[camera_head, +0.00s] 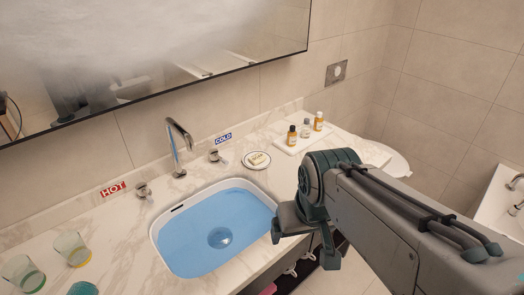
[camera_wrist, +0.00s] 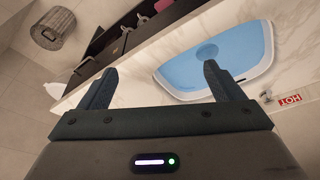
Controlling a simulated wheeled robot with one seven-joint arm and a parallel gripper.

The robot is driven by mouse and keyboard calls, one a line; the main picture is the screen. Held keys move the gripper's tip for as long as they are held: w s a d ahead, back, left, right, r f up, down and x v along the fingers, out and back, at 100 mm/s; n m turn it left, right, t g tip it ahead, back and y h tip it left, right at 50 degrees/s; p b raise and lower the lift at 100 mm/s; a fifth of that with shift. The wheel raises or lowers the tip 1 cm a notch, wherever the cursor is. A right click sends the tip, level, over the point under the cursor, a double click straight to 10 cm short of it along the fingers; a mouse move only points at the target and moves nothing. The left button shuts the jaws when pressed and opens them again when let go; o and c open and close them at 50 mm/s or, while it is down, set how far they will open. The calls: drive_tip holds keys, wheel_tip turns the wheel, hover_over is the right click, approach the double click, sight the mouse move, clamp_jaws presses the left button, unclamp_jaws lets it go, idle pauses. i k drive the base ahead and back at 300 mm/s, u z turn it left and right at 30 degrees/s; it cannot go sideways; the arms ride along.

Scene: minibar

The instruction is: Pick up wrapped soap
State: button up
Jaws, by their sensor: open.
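A small pale yellow soap bar (camera_head: 258,158) lies on a round white dish (camera_head: 249,166) on the counter, behind the right end of the sink. Whether it is wrapped is too small to tell. My gripper (camera_head: 303,250) is open and empty, in front of and to the right of the sink, nearer the camera than the soap and apart from it. In the wrist view, my gripper (camera_wrist: 159,70) shows two spread fingers with nothing between them. The soap is not visible in that view.
The water-filled sink (camera_head: 162,246) lies left of my gripper, with a tall faucet (camera_head: 178,145) behind it. A white tray (camera_head: 283,143) with small bottles stands right of the soap. Glasses (camera_head: 71,249) stand at the left. A bin (camera_wrist: 53,29) shows in the wrist view.

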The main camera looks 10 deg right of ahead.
sight(255, 159)
drive_tip(key=z, duration=2.1)
drive_tip(key=i, duration=1.35)
drive_tip(key=u, duration=3.2)
drive_tip(key=i, duration=0.5)
drive_tip(key=z, duration=0.1)
